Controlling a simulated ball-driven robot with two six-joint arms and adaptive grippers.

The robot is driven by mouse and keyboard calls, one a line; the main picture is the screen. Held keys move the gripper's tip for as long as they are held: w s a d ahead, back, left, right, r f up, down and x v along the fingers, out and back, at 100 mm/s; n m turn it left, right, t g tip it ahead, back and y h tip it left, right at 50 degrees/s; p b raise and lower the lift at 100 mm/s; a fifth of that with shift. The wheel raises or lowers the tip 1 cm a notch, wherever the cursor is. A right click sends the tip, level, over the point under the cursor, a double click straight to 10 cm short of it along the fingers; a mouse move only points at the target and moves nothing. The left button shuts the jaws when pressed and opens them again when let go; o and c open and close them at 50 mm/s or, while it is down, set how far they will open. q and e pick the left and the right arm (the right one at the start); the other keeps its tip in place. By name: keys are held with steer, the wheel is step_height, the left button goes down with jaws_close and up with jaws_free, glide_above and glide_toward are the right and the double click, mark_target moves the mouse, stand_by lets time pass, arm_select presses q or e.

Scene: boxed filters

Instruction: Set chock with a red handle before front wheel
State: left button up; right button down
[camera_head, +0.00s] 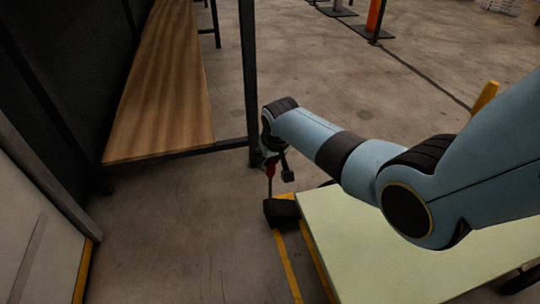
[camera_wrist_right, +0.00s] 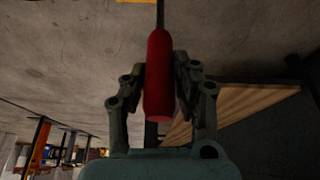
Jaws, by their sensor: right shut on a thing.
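The chock is a dark block (camera_head: 281,211) on a thin rod with a red handle (camera_head: 270,169). My right gripper (camera_head: 275,166) is shut on the red handle, and the chock hangs below it. In the right wrist view the red handle (camera_wrist_right: 160,78) lies between both fingers, with the rod running on beyond it. The front wheel is not clearly visible. My left gripper is not in view.
A wooden-topped bench (camera_head: 165,85) with dark legs stands at the left. A pale panel (camera_head: 35,235) with a yellow edge is at the lower left. Yellow lines (camera_head: 287,265) run along the cart's left side. Bare floor (camera_head: 180,225) lies between panel and cart.

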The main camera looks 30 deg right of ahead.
step_height(320, 180, down, 2)
steer(key=shift+f+b, duration=0.1)
steer(key=shift+b, duration=0.45)
steer(key=shift+d, duration=0.15)
arm_select(q)
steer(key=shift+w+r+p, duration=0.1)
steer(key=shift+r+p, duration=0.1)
steer(key=shift+p, duration=0.45)
arm_select(e)
steer(key=s+d, duration=0.1)
steer(key=d, duration=0.5)
steer(key=shift+s, duration=0.25)
steer(key=c, duration=1)
jaws_free()
steer(key=shift+o, duration=0.3)
steer(key=shift+s+f, duration=0.15)
steer(key=d+v, duration=0.1)
steer(key=v, duration=1.1)
steer(key=shift+a, duration=0.45)
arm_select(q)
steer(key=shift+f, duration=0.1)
arm_select(e)
steer(key=shift+s, duration=0.1)
